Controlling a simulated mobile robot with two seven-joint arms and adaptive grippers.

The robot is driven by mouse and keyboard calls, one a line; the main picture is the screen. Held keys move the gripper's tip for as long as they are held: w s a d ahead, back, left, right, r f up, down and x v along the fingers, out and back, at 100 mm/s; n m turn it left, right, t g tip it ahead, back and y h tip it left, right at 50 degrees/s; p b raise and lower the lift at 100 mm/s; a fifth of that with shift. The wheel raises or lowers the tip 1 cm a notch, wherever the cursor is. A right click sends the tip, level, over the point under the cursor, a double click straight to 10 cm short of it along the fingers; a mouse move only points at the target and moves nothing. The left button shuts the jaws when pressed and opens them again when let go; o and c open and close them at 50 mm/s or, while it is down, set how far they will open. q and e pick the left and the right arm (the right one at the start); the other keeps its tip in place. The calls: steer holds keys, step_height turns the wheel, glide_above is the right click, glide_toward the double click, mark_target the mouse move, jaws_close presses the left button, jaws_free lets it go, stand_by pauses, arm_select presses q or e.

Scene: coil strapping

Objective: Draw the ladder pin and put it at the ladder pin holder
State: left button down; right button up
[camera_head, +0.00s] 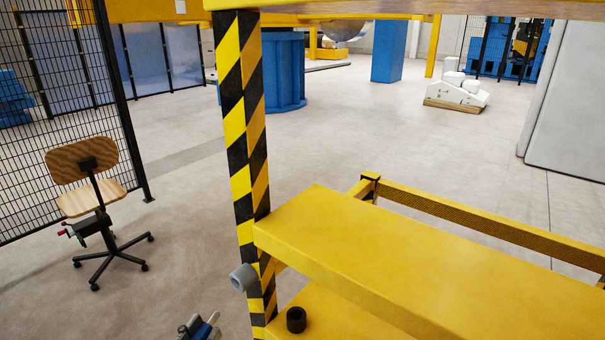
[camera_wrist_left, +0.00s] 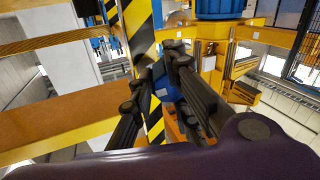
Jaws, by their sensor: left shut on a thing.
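My left gripper (camera_head: 197,326) shows at the bottom edge of the head view, left of the striped post, and is shut on a blue piece, which looks like the ladder pin (camera_head: 206,331). In the left wrist view the dark fingers of the gripper (camera_wrist_left: 158,76) stand on either side of the blue ladder pin (camera_wrist_left: 166,90); its far end is hidden. A short grey tube (camera_head: 243,277) sticks out from the post just above the gripper. A black open cylinder (camera_head: 296,320), which looks like the ladder pin holder, stands upright on the lower yellow step. My right gripper is out of view.
The black-and-yellow striped post (camera_head: 243,130) rises right beside the gripper. A wide yellow step (camera_head: 420,260) overhangs the lower yellow step (camera_head: 345,318) at the right. A wooden chair (camera_head: 90,190) stands by the mesh fence (camera_head: 50,130) at left. The floor between is clear.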

mark_target(197, 333)
arm_select(q)
steer(key=shift+r+n+y+p, duration=0.45)
steer(key=shift+r+n+y, duration=0.45)
steer(key=shift+y, duration=0.3)
steer(key=shift+s+d+r+n+t+y+p, duration=0.15)
steer(key=shift+r+n+t+y+p, duration=0.2)
steer(key=shift+r+y, duration=0.35)
steer(key=shift+r, duration=0.1)
steer(key=shift+s+r+n+y, duration=0.1)
steer(key=shift+n+y, duration=0.15)
steer(key=shift+y, duration=0.15)
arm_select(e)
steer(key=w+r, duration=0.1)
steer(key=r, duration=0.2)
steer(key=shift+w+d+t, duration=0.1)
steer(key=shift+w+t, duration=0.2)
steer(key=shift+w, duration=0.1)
